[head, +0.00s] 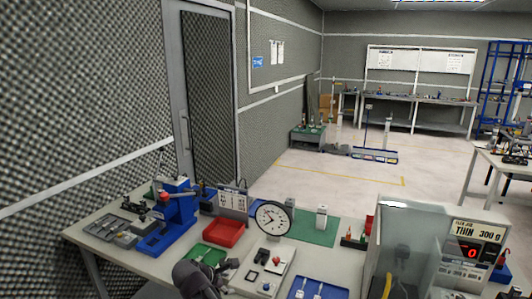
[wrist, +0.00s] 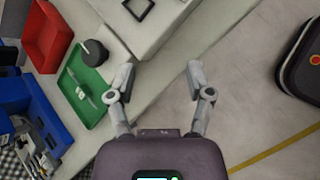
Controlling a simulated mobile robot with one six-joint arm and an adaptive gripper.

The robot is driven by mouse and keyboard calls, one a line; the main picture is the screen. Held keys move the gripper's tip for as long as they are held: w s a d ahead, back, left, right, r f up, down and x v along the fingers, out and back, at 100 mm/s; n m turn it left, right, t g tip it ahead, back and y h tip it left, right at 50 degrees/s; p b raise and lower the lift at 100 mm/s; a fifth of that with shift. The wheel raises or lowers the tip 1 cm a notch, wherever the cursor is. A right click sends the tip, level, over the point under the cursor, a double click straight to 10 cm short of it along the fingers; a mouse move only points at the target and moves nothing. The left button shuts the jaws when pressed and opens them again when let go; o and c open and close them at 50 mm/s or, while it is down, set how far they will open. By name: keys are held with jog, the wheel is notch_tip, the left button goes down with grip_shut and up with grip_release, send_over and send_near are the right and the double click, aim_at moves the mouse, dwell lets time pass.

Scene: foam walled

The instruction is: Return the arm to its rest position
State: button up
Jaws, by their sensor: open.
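My gripper (head: 230,270) shows at the bottom of the head view, over the front of the workbench (head: 335,262). In the wrist view my gripper (wrist: 160,76) has its two grey fingers spread wide apart, with nothing between them. Behind the fingers are the pale bench edge and the floor. Part of my gripper is cut off by the lower edge of the head view.
Near my gripper are a green tray (head: 207,256), a red tray (head: 223,233) and a control box (head: 263,271). A round dial (head: 272,218), a blue press (head: 176,207) and a scale display (head: 473,252) stand around. Open floor (wrist: 240,85) lies beside the bench.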

jog(key=s+d+f+m+g, duration=0.1)
jog(key=d+m, duration=0.2)
jog(key=d, duration=0.2)
jog(key=s+d+f+m+g+y+b, duration=0.1)
jog(key=d+f+m, duration=0.1)
jog(key=d, duration=0.4)
jog(key=d+f+m+g, duration=0.2)
jog(key=d+m, duration=0.3)
jog(key=shift+s+d+y, duration=0.2)
jog(key=shift+s+y, duration=0.1)
jog(key=shift+s, duration=0.1)
jog(key=s+d+f+m+y, duration=0.1)
jog(key=s+d+m, duration=0.1)
jog(key=d+m, duration=0.1)
jog(key=s+d+m+g+y+b, duration=0.1)
jog(key=s+d+m, duration=0.1)
jog(key=d+m, duration=0.2)
jog(key=s+d+f+m+g+y, duration=0.1)
jog(key=s+d+m, duration=0.1)
jog(key=d+m, duration=0.1)
jog(key=shift+s+d+f+b, duration=0.15)
jog(key=shift+d+f, duration=0.05)
jog(key=shift+d, duration=0.2)
jog(key=shift+s+d+f+b, duration=0.15)
jog(key=shift+d, duration=0.25)
jog(key=shift+s+d+m+g+y, duration=0.35)
jog(key=shift+d+m+y, duration=0.15)
jog(key=shift+m, duration=0.4)
